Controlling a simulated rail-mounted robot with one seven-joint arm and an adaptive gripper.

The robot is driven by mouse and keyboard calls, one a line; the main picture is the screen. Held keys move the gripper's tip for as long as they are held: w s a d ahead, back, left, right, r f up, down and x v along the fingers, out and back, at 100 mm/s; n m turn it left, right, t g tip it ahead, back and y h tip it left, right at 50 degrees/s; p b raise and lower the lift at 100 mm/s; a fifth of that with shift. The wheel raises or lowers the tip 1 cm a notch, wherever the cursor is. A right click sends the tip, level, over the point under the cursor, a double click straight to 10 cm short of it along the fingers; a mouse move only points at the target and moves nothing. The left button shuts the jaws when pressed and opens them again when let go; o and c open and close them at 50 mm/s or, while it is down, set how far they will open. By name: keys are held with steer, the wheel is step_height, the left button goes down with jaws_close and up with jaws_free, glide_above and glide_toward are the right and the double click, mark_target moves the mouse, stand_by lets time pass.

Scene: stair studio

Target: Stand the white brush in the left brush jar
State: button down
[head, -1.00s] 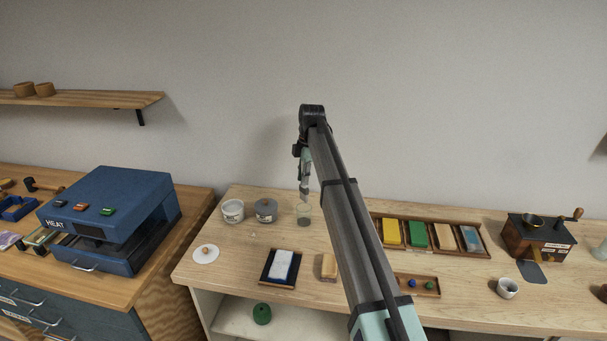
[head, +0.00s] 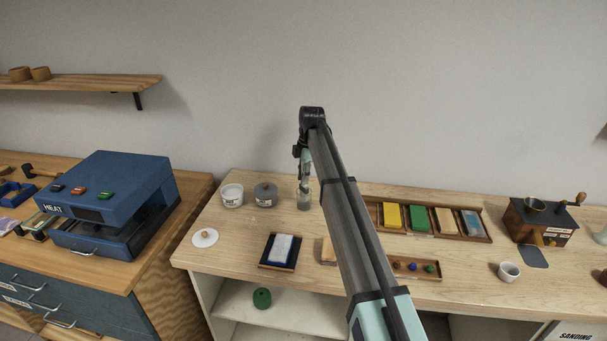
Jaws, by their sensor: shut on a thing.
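My gripper (head: 304,184) points down at the back of the wooden workbench, at the mouth of a small clear glass jar (head: 304,203). It is shut on a slim thing, taken to be the white brush, which is too small and too covered by the gripper to make out. I cannot tell how far it reaches into the jar. I see no other clear glass jar; my arm hides part of the bench to the right.
A dark tray with a white pad (head: 281,250) and a tan block (head: 327,250) lie in front. Right of my arm are a tray of coloured blocks (head: 431,216), a grinder (head: 538,222) and a white cup (head: 509,271). A blue heat press (head: 112,203) stands on the left cabinet.

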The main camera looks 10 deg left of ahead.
steer(key=shift+f, duration=0.15)
steer(key=c, duration=1)
jaws_free()
steer(key=r, duration=0.4)
steer(key=d+r, duration=0.1)
steer(key=r, duration=0.7)
steer(key=shift+w+d, duration=0.2)
steer(key=shift+w, duration=0.1)
